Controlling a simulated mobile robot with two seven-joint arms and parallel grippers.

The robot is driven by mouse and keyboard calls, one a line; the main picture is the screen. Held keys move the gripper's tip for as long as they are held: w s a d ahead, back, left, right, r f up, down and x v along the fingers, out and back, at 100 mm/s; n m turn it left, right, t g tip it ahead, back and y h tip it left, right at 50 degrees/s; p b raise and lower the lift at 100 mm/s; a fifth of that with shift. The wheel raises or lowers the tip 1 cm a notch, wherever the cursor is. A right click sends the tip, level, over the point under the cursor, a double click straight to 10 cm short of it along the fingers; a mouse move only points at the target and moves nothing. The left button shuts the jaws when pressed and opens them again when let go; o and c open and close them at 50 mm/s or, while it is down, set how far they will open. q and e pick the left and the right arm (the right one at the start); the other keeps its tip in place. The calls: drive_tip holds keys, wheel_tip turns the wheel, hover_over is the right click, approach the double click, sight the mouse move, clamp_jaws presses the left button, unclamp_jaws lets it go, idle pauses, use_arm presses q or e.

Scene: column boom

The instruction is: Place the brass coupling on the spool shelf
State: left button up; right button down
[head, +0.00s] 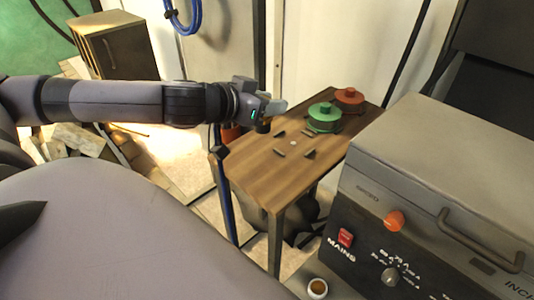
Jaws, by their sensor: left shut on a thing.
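My left gripper (270,107) comes in from the left and is shut on a small dark brownish piece, the brass coupling (262,126). The jaws hide most of it. It hangs over the far left part of the wooden spool shelf (252,172); I cannot tell the exact height. On the shelf, a green spool (323,117) and a red spool (349,98) stand at the far right end. Several small dark blocks surround a pale spot (293,143) in the middle of the top. My right gripper is not in view.
A grey machine (430,190) with a handle, an orange knob and a red switch stands close at the right. A small brassy cup-like thing (317,289) is at its foot. A cabinet (115,45) is at the back left. Blue hose hangs on the wall.

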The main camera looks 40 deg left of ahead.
use_arm(q)
wheel_tip(320, 180, down, 14)
drive_tip(key=shift+f+b, duration=0.1)
drive_tip(key=shift+b, duration=0.85)
drive_tip(key=shift+f, duration=0.2)
drive_tip(key=o, duration=1.1)
drive_tip(key=shift+o, duration=0.2)
drive_tip(key=shift+r, duration=0.1)
